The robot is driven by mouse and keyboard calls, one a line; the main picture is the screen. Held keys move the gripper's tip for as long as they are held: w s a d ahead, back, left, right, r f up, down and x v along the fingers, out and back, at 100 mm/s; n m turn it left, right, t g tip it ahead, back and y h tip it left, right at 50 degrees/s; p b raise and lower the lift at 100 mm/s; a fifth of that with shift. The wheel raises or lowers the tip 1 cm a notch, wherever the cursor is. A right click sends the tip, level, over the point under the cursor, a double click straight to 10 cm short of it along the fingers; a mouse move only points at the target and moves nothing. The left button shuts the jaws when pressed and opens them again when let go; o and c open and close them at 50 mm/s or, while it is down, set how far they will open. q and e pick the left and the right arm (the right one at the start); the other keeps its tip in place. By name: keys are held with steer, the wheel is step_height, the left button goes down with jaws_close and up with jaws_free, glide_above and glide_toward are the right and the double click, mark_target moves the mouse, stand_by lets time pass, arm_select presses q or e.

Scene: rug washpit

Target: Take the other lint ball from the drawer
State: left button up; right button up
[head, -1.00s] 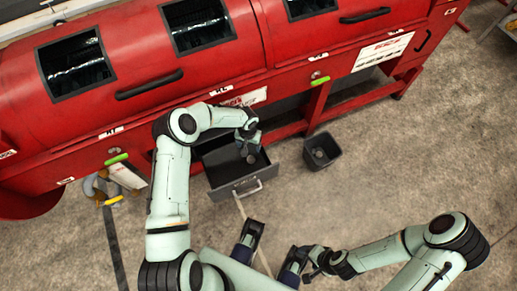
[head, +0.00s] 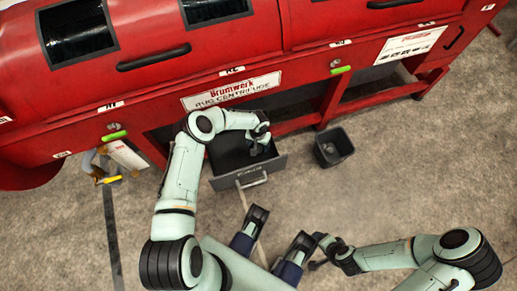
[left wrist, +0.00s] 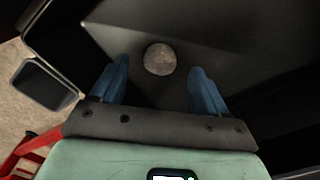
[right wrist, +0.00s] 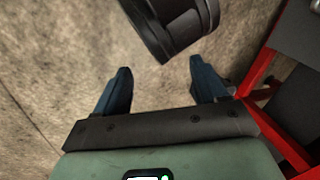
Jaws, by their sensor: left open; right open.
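The drawer (head: 220,174) stands pulled out under the red machine, with its handle facing me. One round grey lint ball (left wrist: 160,58) lies on the dark drawer floor in the left wrist view. My left gripper (head: 260,148) reaches down into the drawer in the head view and hides the ball there. In the left wrist view it (left wrist: 158,80) is open and empty, its blue fingers to either side of the ball and just short of it. My right gripper (right wrist: 159,66) is open and empty over the floor; it also shows in the head view (head: 318,252).
A small dark bin (head: 333,148) stands on the floor right of the drawer; its contents are unclear now. The red rug centrifuge (head: 150,60) spans the back, its frame close behind the drawer. The concrete floor to the right is clear.

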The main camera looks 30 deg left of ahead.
mark_target(258, 147)
arm_select(q)
step_height(258, 147, down, 4)
steer(key=shift+r+b, duration=0.25)
steer(key=shift+b, duration=0.15)
arm_select(e)
steer(key=shift+w+d+f+t, duration=0.15)
steer(key=shift+w+d+f, duration=0.1)
steer(key=shift+w+f, duration=0.15)
steer(key=shift+w+d+f+t, duration=0.15)
steer(key=shift+w+d+f, duration=0.1)
steer(key=shift+w, duration=0.25)
arm_select(q)
steer(key=shift+c, duration=0.3)
steer(key=c, duration=1.1)
steer(key=shift+o, duration=0.2)
steer(key=shift+r, duration=0.1)
